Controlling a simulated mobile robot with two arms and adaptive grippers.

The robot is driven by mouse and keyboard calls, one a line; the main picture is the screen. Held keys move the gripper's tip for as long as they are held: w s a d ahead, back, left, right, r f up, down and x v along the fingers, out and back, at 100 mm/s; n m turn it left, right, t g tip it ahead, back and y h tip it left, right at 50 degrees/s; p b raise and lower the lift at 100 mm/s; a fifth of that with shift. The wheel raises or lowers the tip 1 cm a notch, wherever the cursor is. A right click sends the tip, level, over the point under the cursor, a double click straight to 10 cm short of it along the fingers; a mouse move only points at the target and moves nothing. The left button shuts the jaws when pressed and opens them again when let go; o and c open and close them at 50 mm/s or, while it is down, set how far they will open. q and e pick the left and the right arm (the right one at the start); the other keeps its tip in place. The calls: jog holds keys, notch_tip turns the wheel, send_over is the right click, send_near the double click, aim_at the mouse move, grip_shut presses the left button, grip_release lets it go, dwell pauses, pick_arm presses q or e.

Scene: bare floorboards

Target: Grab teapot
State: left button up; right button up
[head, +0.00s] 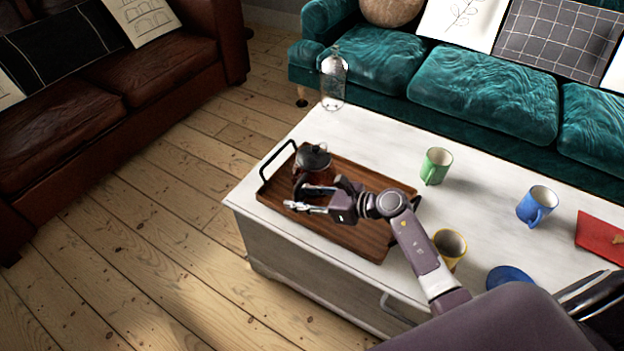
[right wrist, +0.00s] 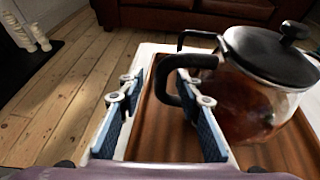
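The teapot (head: 316,168) is glass with a dark lid and reddish-brown contents. It stands upright on a brown wooden tray (head: 372,239) on the white table. In the right wrist view the teapot (right wrist: 250,112) is at the right, its black handle (right wrist: 166,80) pointing left. My right gripper (head: 303,199) is beside the teapot at tray level. In the right wrist view its fingers (right wrist: 165,88) are open, with the handle in the gap between them at the fingertips. I cannot tell whether they touch it. My left gripper is not in view.
A clear glass bottle (head: 333,82) stands at the table's far edge. A green mug (head: 436,166), blue mug (head: 536,206), yellow mug (head: 450,247) and red book (head: 600,238) are to the right. Sofas stand behind and left. The floorboards (head: 150,240) at left are clear.

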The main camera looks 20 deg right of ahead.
jog(key=shift+w+a+f, duration=0.2)
jog(key=shift+w+a, duration=0.15)
jog(key=shift+w, duration=0.05)
grip_shut()
jog(key=shift+r, duration=0.2)
